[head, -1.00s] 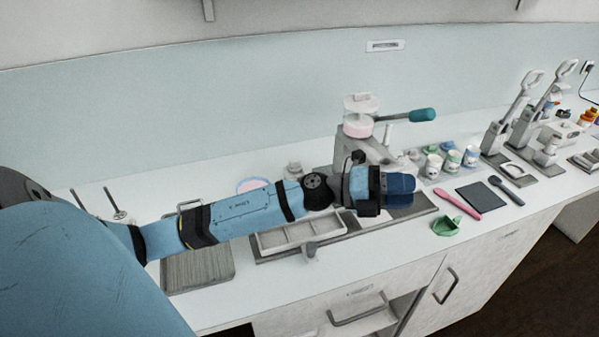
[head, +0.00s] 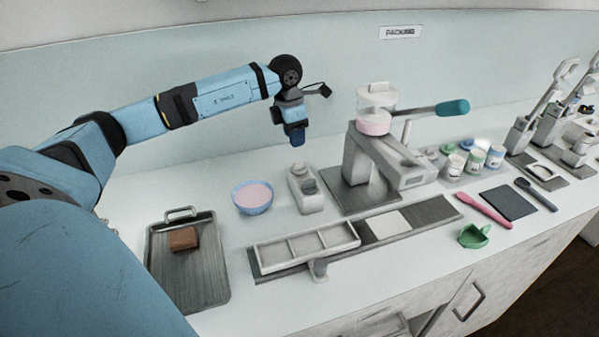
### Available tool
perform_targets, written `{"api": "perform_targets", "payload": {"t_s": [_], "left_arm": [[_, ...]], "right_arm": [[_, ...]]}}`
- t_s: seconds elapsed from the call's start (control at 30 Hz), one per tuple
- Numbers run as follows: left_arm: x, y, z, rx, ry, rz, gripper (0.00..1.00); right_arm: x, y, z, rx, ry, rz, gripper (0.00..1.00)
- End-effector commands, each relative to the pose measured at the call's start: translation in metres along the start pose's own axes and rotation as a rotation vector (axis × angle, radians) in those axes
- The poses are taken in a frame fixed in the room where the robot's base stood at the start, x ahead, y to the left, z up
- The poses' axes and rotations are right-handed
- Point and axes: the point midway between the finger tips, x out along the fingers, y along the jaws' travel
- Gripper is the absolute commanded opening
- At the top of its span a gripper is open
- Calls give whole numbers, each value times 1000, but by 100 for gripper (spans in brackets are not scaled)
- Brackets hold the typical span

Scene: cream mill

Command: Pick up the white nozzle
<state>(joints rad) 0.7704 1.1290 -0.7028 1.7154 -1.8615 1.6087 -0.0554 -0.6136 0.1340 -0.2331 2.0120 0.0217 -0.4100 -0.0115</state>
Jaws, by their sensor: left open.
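I cannot tell for sure which pale part is the white nozzle. Another pale fitting (head: 318,268) sits at the front edge of the three-part white tray. My left gripper (head: 296,138) is open and empty, its blue fingers pointing down. In the picture it is just above the block-shaped fitting, apart from it. My right gripper is not in view.
A blue bowl (head: 252,203) of pink stuff and a grey tray (head: 205,285) with a brown block stand left. The three-part tray (head: 345,229) lies in front. A press (head: 358,158) with a teal-tipped lever stands right of the gripper; several small jars (head: 475,161) stand beyond it.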

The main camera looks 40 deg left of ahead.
Motion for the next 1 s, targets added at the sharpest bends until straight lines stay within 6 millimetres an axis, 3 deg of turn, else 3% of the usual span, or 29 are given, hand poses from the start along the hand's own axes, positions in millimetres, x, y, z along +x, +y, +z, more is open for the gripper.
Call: {"api": "perform_targets", "payload": {"t_s": [0.1, 0.43, 0.7, 0.97, 1.0], "left_arm": [[21, -1, 0, 0, 1, -3, 40], [44, -2, 0, 1, -1, -3, 40], [82, -5, 1, 0, -1, -3, 40], [87, -5, 1, 1, -3, -2, 40], [87, -5, 1, 1, -3, -2, 31]], "right_arm": [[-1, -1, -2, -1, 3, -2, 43], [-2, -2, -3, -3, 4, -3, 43], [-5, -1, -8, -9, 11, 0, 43], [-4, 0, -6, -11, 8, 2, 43], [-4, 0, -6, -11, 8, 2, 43]]}}
